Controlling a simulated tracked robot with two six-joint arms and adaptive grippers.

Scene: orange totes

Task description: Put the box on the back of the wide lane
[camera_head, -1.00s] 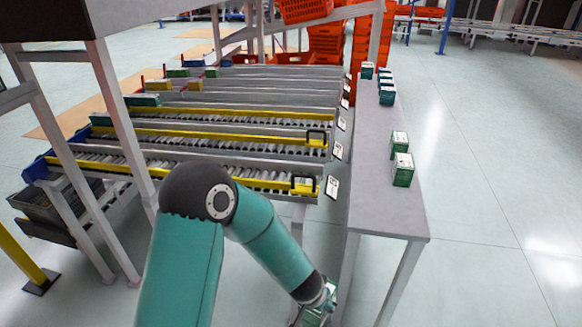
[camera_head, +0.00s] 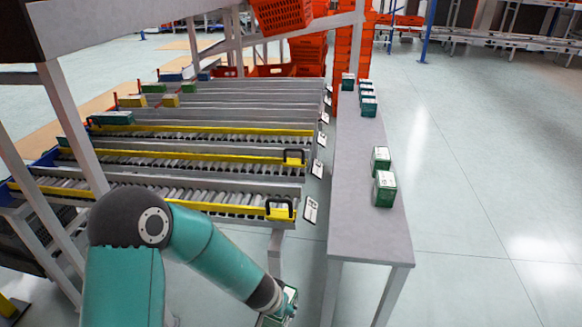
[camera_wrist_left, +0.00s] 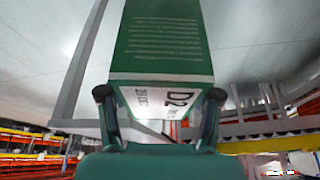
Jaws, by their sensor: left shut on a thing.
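My left gripper (camera_head: 288,298) is low in the head view, in front of the rack and left of the grey table. It is shut on a green and white box (camera_head: 268,321), which is mostly cut off by the bottom edge. In the left wrist view the gripper (camera_wrist_left: 160,97) has a finger on each side of the box (camera_wrist_left: 163,45), which carries "D2" on its white face. The roller lanes with yellow rails lie ahead. The nearest lane (camera_head: 165,193) looks broad and its visible rollers are bare. My right gripper is not in view.
The grey table (camera_head: 352,220) carries several green boxes, the nearest one (camera_head: 385,189) near its right edge. A green box (camera_head: 110,118) sits on the left of a farther lane. Grey posts (camera_head: 75,130) stand at the rack's left. Orange totes (camera_head: 307,55) are behind. Floor at right is clear.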

